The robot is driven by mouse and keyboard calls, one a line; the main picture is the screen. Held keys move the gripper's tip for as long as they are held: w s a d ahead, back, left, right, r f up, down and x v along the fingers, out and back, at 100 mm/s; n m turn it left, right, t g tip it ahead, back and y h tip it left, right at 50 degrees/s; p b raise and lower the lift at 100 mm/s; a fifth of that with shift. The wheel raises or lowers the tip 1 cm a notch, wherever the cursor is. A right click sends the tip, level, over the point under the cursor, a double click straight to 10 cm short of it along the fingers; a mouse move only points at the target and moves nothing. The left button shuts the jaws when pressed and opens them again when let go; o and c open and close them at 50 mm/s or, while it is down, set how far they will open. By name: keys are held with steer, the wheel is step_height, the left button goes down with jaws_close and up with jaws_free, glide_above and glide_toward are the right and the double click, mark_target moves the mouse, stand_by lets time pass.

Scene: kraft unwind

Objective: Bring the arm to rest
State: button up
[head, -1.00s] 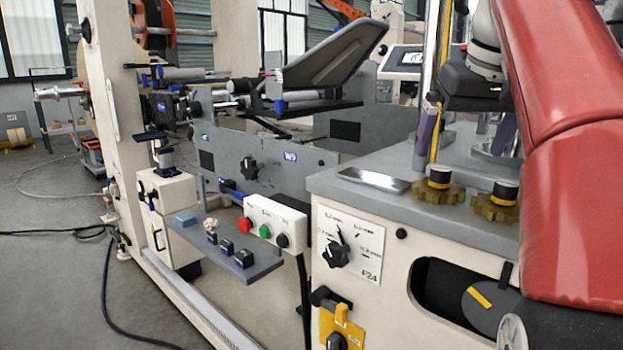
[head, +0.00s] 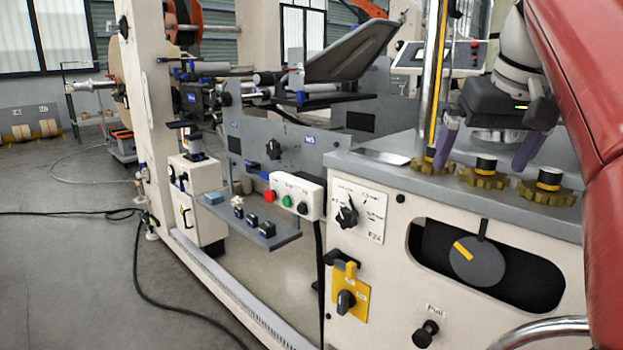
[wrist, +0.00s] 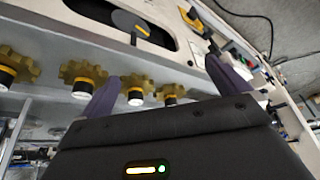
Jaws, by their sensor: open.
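My gripper (head: 485,150) is at the right of the head view, over the grey top of the cream machine (head: 470,180). Its two purple fingers are spread wide apart with nothing between them. Brass toothed knobs with black and yellow caps stand on that top near the fingers: one (head: 433,162) by the left finger, one (head: 486,175) between the fingers in the picture, one (head: 548,188) to the right. The wrist view shows my gripper (wrist: 168,88) open, with several brass knobs (wrist: 135,90) beyond the fingertips. I cannot tell whether a finger touches a knob.
The machine's front carries a black dial (head: 346,216), a yellow switch (head: 348,295), a large dark dial (head: 476,261) in a recess and a black pull knob (head: 426,334). A shelf with push buttons (head: 270,196) juts out left. Open floor (head: 70,270) lies far left.

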steer(key=s+a+f, duration=0.3)
steer(key=s+f, duration=0.2)
steer(key=f, duration=0.5)
steer(key=s+a+f, duration=0.2)
steer(key=s+f, duration=0.3)
steer(key=f, duration=0.5)
steer(key=s+a+f, duration=0.3)
steer(key=s+f, duration=0.2)
steer(key=f, duration=0.6)
steer(key=shift+s+a+t, duration=0.15)
steer(key=shift+a+t, duration=0.2)
steer(key=shift+t, duration=0.05)
